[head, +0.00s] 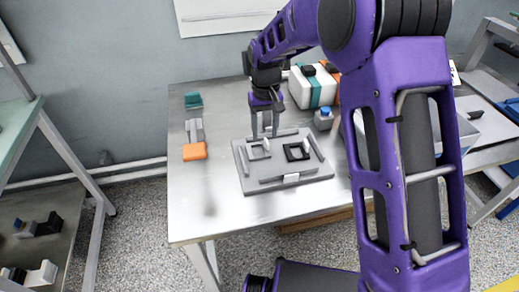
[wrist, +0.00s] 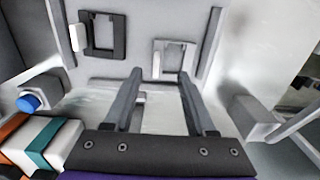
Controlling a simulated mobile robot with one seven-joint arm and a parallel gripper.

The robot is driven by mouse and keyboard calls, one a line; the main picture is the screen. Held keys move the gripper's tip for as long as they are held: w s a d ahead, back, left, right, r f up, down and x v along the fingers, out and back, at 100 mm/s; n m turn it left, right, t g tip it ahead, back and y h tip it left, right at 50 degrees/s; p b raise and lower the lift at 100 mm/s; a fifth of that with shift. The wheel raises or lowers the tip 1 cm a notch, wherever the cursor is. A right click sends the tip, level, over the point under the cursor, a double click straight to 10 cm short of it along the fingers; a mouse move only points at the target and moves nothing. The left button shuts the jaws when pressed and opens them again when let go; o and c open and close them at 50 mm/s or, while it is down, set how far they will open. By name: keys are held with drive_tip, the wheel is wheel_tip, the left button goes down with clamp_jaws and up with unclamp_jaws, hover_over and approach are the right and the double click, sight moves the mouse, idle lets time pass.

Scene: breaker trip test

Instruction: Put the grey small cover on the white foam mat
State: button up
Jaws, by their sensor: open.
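A small grey square frame (head: 258,151), which may be the grey small cover, lies on the left of a grey fixture plate (head: 250,187) on the table. A white piece stands at its edge. It also shows in the wrist view (wrist: 157,58). My gripper (head: 268,134) is open and empty, pointing down near the fixture's back bar. In the wrist view the fingertips (wrist: 158,74) are apart, with the right one close to the grey frame's edge; I cannot tell whether they touch. I cannot pick out a white foam mat in either view.
A black square frame (head: 297,150) lies on the fixture's right side. Left of the fixture are a green block (head: 193,100), a grey part (head: 194,130) and an orange block (head: 195,152). A blue-topped grey block (head: 324,120) stands at right. The table front is clear.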

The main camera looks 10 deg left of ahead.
sight(266, 141)
wheel_tip(266, 141, down, 5)
drive_tip(key=shift+w+d+b, duration=0.15)
drive_tip(key=shift+b, duration=0.2)
clamp_jaws()
drive_tip(key=shift+r, duration=0.1)
